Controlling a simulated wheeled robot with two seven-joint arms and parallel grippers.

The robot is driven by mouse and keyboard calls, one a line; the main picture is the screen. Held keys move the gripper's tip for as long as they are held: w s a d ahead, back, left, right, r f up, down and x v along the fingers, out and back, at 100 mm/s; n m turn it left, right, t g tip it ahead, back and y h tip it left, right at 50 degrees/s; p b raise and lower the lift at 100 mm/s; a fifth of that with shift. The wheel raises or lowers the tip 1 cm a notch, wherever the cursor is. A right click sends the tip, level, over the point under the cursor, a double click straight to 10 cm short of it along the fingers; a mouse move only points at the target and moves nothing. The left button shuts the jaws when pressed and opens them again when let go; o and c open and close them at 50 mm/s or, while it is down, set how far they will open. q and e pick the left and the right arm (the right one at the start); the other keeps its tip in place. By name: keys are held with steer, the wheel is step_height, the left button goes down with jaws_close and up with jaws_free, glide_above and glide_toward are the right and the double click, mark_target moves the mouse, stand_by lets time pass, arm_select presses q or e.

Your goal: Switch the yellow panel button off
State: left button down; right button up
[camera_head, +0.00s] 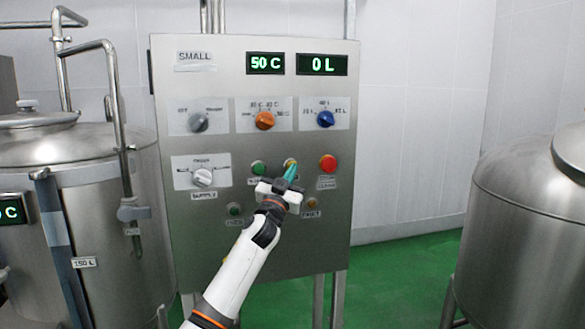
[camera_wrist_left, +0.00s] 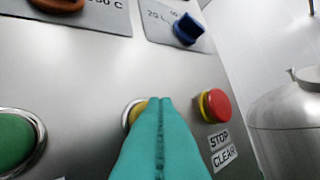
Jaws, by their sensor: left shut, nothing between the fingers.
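The yellow panel button (camera_wrist_left: 135,112) has a metal ring and sits on the steel control panel (camera_head: 230,85). In the head view only its upper edge (camera_head: 290,162) shows behind my fingers. My left gripper (camera_head: 291,172) is shut and empty, its teal fingertips at the button. In the left wrist view the closed fingertips (camera_wrist_left: 158,100) cover the right part of the button. I cannot tell whether they touch it. My right gripper is not in view.
A green button (camera_head: 258,168) is left of the yellow one and a red stop button (camera_head: 328,164) right of it. Orange (camera_head: 264,120) and blue (camera_head: 325,119) knobs sit above. Steel tanks stand left (camera_head: 95,190) and right (camera_head: 530,195).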

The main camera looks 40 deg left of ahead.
arm_select(q)
steer(key=shift+s+d, duration=0.35)
steer(key=shift+d, duration=0.1)
steer(key=s+d+p, duration=0.1)
steer(key=s+d, duration=0.2)
steer(key=shift+s+d, duration=0.1)
steer(key=shift+d, duration=0.25)
stand_by(0.5)
